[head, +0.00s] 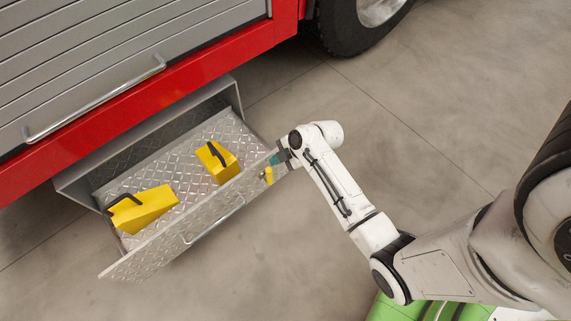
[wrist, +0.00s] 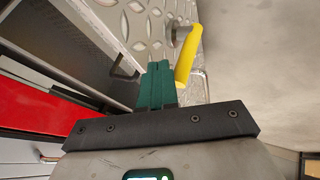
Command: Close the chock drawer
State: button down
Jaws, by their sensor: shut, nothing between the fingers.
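The chock drawer (head: 180,230) stands pulled out from under the red truck side, with a diamond-plate floor and a bar handle (head: 215,220) on its front panel. Two yellow chocks with dark handles lie in it, one at the left (head: 145,208) and one toward the right (head: 218,166). My gripper (head: 274,160) is at the drawer's right end, by the end of the front panel; I cannot tell whether it touches.
The red truck body (head: 150,100) with a grey roller shutter (head: 110,50) and a long bar handle (head: 95,100) is above the drawer. A black tire (head: 345,25) is at the top. Grey concrete floor (head: 290,250) is clear in front of the drawer.

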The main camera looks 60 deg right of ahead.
jog(key=shift+w+d, duration=0.1)
jog(key=shift+w, duration=0.25)
